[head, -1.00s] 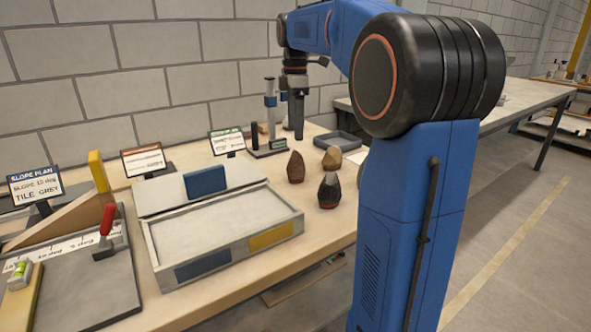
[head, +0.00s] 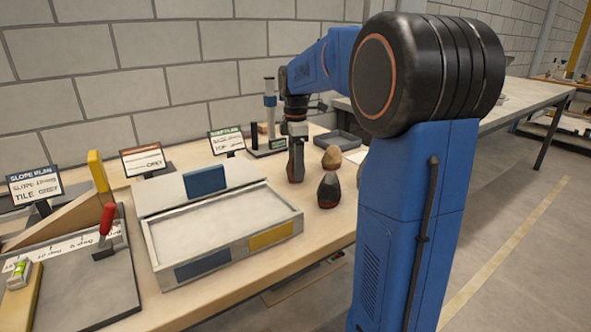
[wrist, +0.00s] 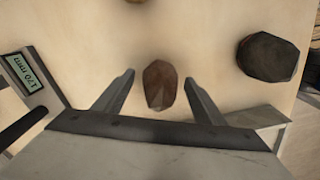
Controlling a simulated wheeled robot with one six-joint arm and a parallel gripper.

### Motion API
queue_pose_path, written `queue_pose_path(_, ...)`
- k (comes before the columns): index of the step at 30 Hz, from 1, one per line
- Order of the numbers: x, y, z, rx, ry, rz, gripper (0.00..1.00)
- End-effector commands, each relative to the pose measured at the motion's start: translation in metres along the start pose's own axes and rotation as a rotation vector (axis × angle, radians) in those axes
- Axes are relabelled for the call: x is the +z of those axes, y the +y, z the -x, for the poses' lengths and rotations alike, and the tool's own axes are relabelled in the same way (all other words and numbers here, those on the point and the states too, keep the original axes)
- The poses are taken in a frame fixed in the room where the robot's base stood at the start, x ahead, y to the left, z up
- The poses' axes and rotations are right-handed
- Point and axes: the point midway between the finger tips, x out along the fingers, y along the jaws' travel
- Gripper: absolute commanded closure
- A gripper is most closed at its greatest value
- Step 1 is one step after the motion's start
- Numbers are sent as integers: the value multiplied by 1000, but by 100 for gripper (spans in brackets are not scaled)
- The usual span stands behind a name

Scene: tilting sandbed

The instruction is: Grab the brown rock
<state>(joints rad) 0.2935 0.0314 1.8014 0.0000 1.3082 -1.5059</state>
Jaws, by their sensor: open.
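The brown rock (wrist: 161,84) stands on the table top between the two spread fingers of my gripper (wrist: 159,80) in the wrist view. Bare table shows between each finger and the rock, so the fingers look apart from it. In the head view my gripper (head: 296,158) points down at the rock and hides most of it. How low the fingertips reach beside the rock is hard to tell.
A dark rock (head: 328,191) stands close on the right, and a tan rock (head: 331,158) lies behind it. A grey tray (head: 345,137) sits at the back. The sandbed (head: 147,245) and a stand (head: 270,105) are nearby.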

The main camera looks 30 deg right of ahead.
Motion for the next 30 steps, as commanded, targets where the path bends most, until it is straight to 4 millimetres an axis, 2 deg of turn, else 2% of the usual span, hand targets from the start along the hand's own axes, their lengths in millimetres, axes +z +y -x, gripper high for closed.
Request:
queue_pose_path(4, 0, 0, -13, -1, 0, 0, 36)
queue_pose_path(12, 0, 0, -15, 0, 0, 0, 36)
queue_pose_path(19, 0, 0, -15, 0, 0, 0, 91)
queue_pose_path(26, 0, 0, -14, 1, 0, 0, 93)
queue_pose_path(30, 0, 0, -5, 1, 0, 0, 93)
